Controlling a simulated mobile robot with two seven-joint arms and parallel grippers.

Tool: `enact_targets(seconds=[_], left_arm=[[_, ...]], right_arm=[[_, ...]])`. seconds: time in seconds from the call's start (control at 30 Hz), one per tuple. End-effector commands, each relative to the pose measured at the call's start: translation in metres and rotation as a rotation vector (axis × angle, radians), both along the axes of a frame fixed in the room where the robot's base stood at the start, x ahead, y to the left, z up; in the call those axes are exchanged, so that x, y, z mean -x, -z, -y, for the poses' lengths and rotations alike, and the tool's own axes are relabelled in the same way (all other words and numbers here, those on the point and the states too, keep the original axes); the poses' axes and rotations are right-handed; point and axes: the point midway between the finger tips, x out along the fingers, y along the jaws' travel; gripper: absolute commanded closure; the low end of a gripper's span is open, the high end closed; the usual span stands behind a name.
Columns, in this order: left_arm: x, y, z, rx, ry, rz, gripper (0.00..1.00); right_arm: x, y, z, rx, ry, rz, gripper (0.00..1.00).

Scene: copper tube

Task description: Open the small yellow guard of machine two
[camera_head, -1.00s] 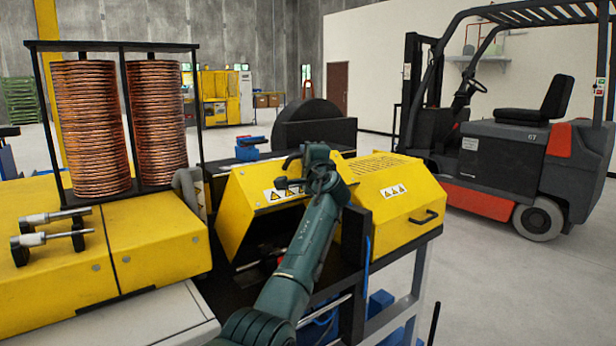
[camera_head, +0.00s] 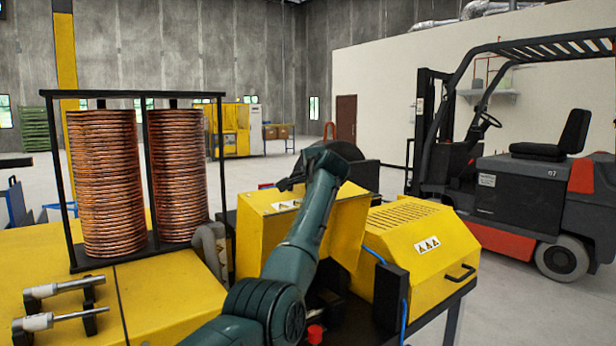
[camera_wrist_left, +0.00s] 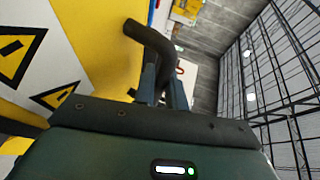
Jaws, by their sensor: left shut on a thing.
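The small yellow guard (camera_head: 262,235) with warning labels stands tilted up over the dark opening of the machine, partly hidden behind my left arm in the head view. In the left wrist view its yellow face (camera_wrist_left: 103,45) and black-and-yellow warning signs are close on the left. My left gripper (camera_head: 287,184) is at the guard's upper edge. In the left wrist view its fingers (camera_wrist_left: 164,87) are shut on the guard's dark handle (camera_wrist_left: 140,32). In the head view the handle is hard to make out. My right gripper is not in view.
Another yellow cover (camera_head: 423,255) with a black handle is shut just to the right. Copper tube coils (camera_head: 105,185) stand in a black frame at the left. A forklift (camera_head: 520,190) stands at the right, with free floor (camera_head: 515,310) in front.

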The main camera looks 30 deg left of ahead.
Motion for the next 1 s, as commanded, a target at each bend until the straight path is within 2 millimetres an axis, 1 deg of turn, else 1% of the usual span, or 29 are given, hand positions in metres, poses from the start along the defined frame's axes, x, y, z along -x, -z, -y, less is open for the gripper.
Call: enact_targets(seconds=[0.5, 0.53, 0.63, 0.87, 1.0], left_arm=[[-0.0005, 0.0027, -0.0008, 0.020, -0.001, -0.010, 1.00], [-0.0005, 0.0028, -0.0008, 0.020, -0.001, -0.010, 0.87], [-0.0005, 0.0026, -0.0007, 0.019, -0.001, -0.011, 0.79], [-0.0004, 0.0013, -0.0003, 0.017, -0.001, -0.009, 0.79], [0.0025, 0.0010, 0.0033, 0.016, 0.000, -0.006, 0.79]], right_arm=[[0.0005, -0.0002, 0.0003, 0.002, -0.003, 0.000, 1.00], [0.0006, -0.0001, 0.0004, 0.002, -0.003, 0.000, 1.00], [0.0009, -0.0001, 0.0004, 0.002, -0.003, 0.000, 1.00], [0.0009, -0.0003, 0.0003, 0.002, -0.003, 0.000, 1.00], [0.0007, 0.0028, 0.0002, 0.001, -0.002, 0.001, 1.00]])
